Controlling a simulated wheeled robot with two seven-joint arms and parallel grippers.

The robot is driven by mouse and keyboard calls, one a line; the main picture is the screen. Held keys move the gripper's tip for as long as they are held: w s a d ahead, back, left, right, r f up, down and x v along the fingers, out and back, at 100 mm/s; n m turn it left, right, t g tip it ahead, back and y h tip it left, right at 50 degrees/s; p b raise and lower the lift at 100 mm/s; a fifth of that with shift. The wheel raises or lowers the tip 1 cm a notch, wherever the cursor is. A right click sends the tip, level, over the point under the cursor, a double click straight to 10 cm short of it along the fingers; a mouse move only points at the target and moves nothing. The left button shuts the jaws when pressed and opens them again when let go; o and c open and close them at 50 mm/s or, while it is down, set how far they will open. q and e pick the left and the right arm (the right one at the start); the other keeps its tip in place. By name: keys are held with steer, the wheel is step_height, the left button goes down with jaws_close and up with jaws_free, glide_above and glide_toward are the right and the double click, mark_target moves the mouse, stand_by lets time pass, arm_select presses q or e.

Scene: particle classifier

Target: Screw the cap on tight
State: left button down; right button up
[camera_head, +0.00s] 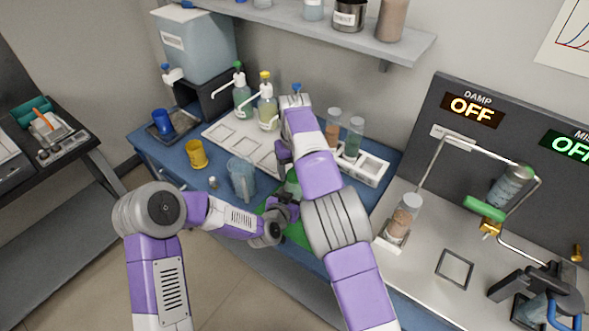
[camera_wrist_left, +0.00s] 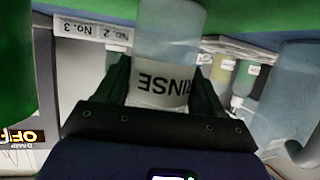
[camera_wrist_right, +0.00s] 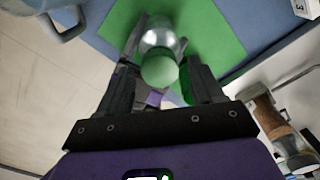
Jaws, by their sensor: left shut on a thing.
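A clear bottle labelled RINSE (camera_wrist_left: 160,80) is held in my left gripper (camera_wrist_left: 165,90), which is shut on its body. In the head view the bottle (camera_head: 293,184) is above the green mat (camera_head: 298,233), partly hidden by my arms. My left gripper (camera_head: 284,210) comes at it from the left. In the right wrist view a round green cap (camera_wrist_right: 159,70) is at the bottle's top. My right gripper (camera_wrist_right: 165,85) is over it with a finger on each side and visible gaps, so it looks open. Whether the cap is seated cannot be seen.
A blue pitcher (camera_head: 241,178) and yellow cup (camera_head: 196,154) stand left of the bottle. Pump bottles (camera_head: 267,108) are behind. A white rack (camera_head: 372,169) with jars is to the right. A jar of brown grains (camera_head: 403,219) stands on the right bench.

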steer(key=shift+r, duration=2.25)
steer(key=shift+c, duration=0.3)
